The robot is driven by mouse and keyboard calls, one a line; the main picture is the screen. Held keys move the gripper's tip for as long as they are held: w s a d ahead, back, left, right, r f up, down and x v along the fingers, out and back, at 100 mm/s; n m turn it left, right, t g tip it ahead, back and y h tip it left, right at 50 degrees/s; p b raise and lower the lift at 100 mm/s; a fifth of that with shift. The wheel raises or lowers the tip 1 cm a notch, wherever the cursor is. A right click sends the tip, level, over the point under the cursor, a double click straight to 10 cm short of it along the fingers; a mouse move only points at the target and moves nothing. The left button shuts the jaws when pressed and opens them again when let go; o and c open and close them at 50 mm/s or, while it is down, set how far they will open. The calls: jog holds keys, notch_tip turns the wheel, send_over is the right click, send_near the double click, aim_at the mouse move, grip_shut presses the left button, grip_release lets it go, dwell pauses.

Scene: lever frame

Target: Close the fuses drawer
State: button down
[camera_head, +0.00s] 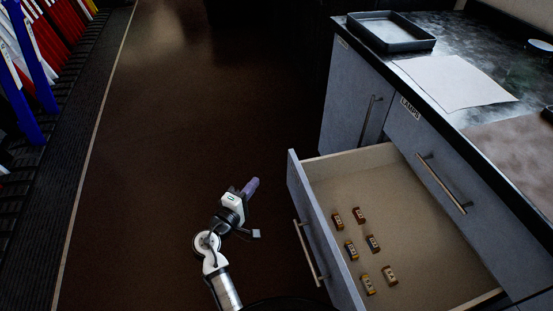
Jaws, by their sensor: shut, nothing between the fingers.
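The fuses drawer (329,240) is pulled far out of the grey cabinet, below a front labelled LAMPS. Its grey front panel faces left and has a metal bar handle (310,252). Several small brown and yellow labelled fuses (373,243) lie spread on its pale floor. My gripper (251,186) is shut and empty, with a purplish end, over the dark floor. It is to the left of the drawer front, apart from the panel and handle. The near end of the drawer is cut off by the picture edge.
The LAMPS front (431,165) with its bar handle appears closed. A dark tray (390,31) and a white sheet (455,82) lie on the worktop. Red, white and blue levers (30,60) line the far left. The brown floor (175,140) between is clear.

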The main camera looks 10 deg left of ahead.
jog(key=p, duration=0.2)
send_near(289, 152)
jog(key=w+a, duration=0.1)
jog(key=w, duration=0.4)
jog(key=shift+w+d+f+p, duration=0.1)
jog(key=shift+w+d+p, duration=0.05)
jog(key=shift+d, duration=0.35)
jog(key=shift+w+d+f+p, duration=0.1)
jog(key=shift+d+p, duration=0.1)
jog(key=shift+d, duration=0.35)
jog(key=shift+w+d+f+p, duration=0.15)
jog(key=shift+d, duration=0.35)
